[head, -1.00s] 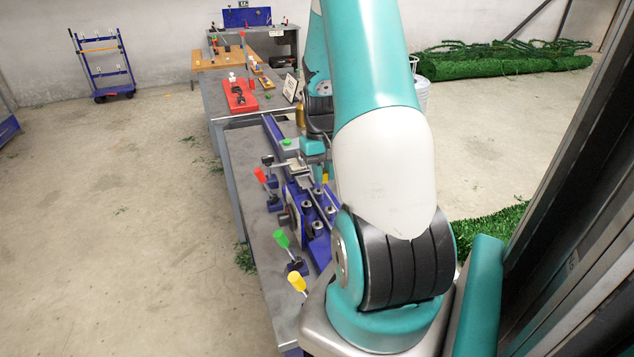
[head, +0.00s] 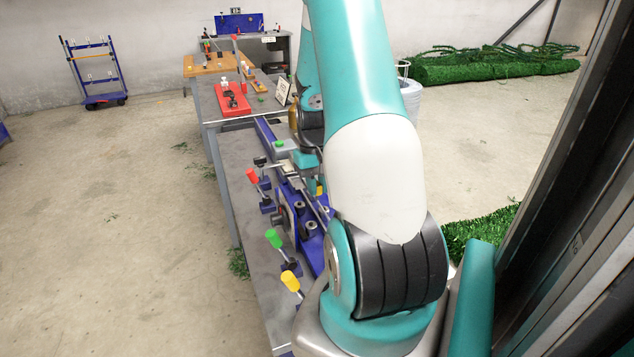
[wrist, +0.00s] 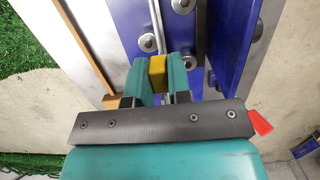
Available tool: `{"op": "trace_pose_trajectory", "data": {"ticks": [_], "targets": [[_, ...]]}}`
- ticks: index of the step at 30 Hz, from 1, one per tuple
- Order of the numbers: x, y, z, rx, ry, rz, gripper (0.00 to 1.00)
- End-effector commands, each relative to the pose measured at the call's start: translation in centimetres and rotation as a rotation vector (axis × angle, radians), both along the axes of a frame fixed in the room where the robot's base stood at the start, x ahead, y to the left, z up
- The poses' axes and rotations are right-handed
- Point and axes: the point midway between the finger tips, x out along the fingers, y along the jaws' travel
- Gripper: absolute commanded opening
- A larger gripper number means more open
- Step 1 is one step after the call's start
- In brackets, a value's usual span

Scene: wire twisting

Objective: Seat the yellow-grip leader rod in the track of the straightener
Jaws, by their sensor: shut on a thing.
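My gripper (wrist: 159,80) is shut on the yellow grip (wrist: 158,69) of the leader rod, with one teal finger on each side. The thin grey rod (wrist: 156,22) runs from the grip toward the top of the wrist view, over the blue straightener (wrist: 127,25) and beside its round rollers (wrist: 148,43). I cannot tell whether the rod lies in the track or above it. In the head view the yellow grip (head: 319,189) shows small beside my arm, and the straightener (head: 311,243) stands on the bench, partly hidden by my arm.
Red (head: 252,176), green (head: 273,238) and yellow (head: 290,281) handled levers line the bench's left side. A red fixture (head: 234,105) stands on the farther bench. A blue upright plate (wrist: 232,40) rises close right of my gripper.

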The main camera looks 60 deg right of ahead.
Motion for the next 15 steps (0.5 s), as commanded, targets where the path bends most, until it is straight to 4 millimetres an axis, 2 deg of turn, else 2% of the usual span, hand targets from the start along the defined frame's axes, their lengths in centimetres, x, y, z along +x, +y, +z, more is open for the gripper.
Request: {"op": "trace_pose_trajectory", "data": {"ticks": [1,6,15], "targets": [[0.0,0.0,-0.9,0.001,0.001,0.000,0.00],[0.0,0.0,-1.9,0.000,0.000,0.000,0.00],[0.0,0.0,-2.0,0.000,0.000,0.000,0.00]]}}
